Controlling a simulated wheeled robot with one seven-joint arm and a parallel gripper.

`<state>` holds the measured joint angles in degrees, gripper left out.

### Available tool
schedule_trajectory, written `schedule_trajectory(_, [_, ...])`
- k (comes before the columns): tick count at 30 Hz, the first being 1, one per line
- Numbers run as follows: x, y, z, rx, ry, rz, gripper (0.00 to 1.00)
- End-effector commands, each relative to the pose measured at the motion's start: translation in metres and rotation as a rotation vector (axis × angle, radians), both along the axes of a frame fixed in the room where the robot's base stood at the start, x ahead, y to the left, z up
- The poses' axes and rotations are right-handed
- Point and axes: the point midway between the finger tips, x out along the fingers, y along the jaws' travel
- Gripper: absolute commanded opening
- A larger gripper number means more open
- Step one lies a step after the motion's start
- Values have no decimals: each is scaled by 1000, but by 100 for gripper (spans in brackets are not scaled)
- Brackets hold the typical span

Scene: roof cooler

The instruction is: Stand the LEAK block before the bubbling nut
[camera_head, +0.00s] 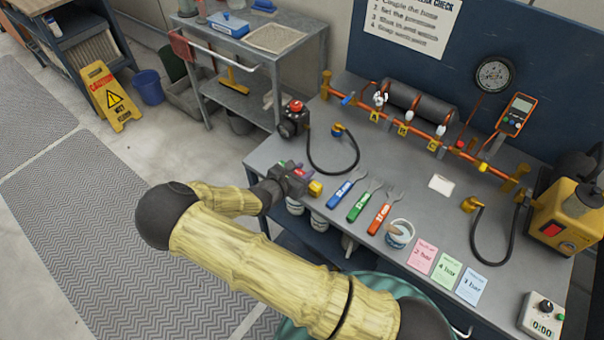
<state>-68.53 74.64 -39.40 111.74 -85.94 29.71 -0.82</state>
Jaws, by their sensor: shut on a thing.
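My gripper (304,180) is over the left edge of the bench, shut on a small yellow block (315,188) at its tip. No lettering on the block is readable, so I cannot confirm that it is the LEAK block. Small green and purple bits show beside the fingers; I cannot tell what they are.
Blue, green and red-handled wrenches (384,212) lie on the bench right of my gripper.

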Motion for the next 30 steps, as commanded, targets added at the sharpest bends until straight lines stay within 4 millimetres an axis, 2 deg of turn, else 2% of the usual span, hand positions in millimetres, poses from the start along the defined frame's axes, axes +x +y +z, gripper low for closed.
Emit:
schedule_trajectory(16, [0, 0, 84, 4, -2, -2, 4])
schedule_trajectory(21, [0, 0, 94, 1, -1, 0, 4])
schedule_trajectory(30, [0, 0, 94, -1, -1, -1, 4])
